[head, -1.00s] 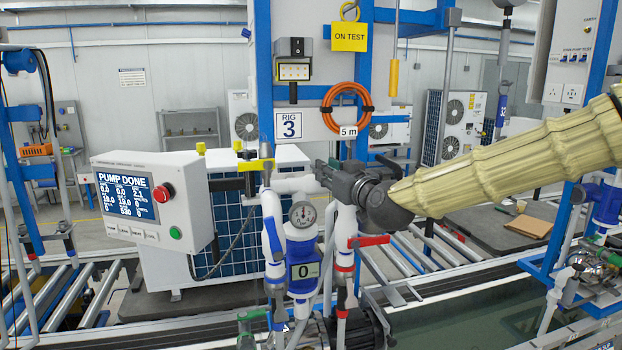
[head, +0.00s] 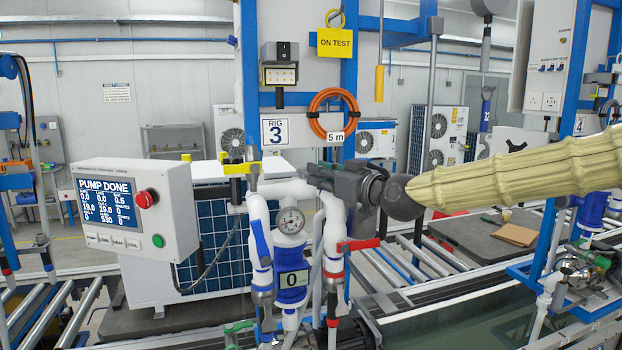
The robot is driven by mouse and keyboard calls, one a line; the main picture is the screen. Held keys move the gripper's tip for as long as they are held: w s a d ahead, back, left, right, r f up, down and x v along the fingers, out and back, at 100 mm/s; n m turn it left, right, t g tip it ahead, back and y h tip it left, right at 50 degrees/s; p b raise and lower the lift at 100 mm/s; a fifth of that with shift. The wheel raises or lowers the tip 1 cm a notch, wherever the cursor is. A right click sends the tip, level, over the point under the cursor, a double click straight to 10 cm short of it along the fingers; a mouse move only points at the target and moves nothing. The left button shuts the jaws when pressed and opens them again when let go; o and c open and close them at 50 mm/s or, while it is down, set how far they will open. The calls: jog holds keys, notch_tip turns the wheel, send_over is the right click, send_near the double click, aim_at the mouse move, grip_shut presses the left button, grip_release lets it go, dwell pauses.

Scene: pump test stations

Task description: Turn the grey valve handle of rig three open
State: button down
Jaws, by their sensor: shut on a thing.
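My dark gripper (head: 318,175) reaches in from the right and is shut at the top of the right-hand white pipe. The grey valve handle is hidden between and behind my fingers, so its angle cannot be told. A yellow handle (head: 240,167) stands to the left, a blue handle (head: 260,240) on the left pipe, and a red handle (head: 358,244) below my gripper.
A control box (head: 135,210) reading "PUMP DONE" stands left of the pipes. An orange hose coil (head: 333,112) and a yellow "ON TEST" tag (head: 336,42) hang above. A blue post (head: 250,70) rises behind. A roller conveyor (head: 400,258) runs behind the rig.

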jog(key=shift+w+d+r, duration=0.1)
jog(key=shift+r, duration=0.2)
jog(key=c, duration=1.4)
grip_release()
jog(key=shift+o, duration=0.5)
jog(key=shift+d+f, duration=0.1)
jog(key=shift+f, duration=0.1)
jog(key=v, duration=1.2)
